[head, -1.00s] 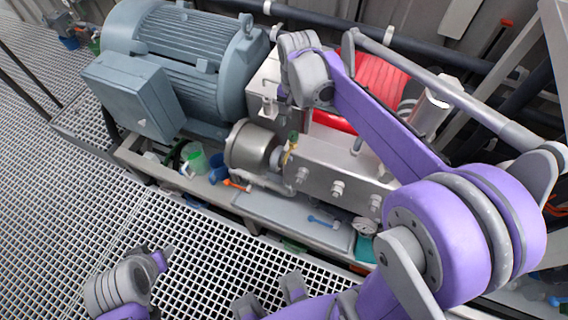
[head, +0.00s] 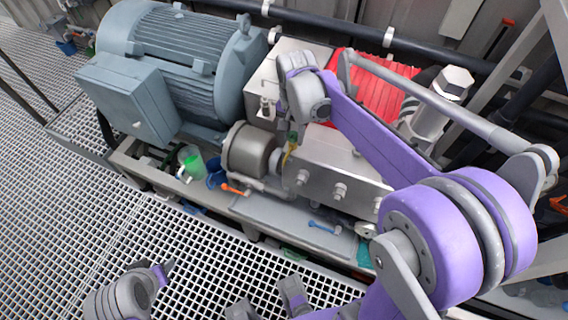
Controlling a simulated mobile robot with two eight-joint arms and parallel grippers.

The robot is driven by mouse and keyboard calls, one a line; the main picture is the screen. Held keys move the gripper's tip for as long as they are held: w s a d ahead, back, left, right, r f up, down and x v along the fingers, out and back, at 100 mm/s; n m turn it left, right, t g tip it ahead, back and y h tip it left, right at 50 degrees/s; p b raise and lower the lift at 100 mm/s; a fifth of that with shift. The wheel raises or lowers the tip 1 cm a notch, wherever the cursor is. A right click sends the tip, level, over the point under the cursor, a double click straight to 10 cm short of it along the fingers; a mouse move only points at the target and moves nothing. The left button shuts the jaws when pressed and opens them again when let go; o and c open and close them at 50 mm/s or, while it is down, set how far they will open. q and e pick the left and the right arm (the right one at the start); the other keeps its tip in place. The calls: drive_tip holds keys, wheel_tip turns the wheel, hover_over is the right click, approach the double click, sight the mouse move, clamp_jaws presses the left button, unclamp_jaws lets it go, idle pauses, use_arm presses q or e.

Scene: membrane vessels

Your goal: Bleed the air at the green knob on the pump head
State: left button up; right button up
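The pump head is a steel block (head: 322,181) with bolts along its front, right of a round steel housing (head: 247,151). A small green knob (head: 293,137) sits on a yellow fitting (head: 287,156) at the block's left end. My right gripper (head: 287,127) reaches down from above, at the knob, and partly hides it. I cannot tell whether its fingers touch or hold the knob. My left gripper (head: 165,269) is low at the left over the floor grating, far from the pump. Its fingers are too small to read.
A large grey motor (head: 180,60) stands at the left of the pump. A red ribbed cover (head: 378,82) is behind the block.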

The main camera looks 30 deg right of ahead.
clamp_jaws()
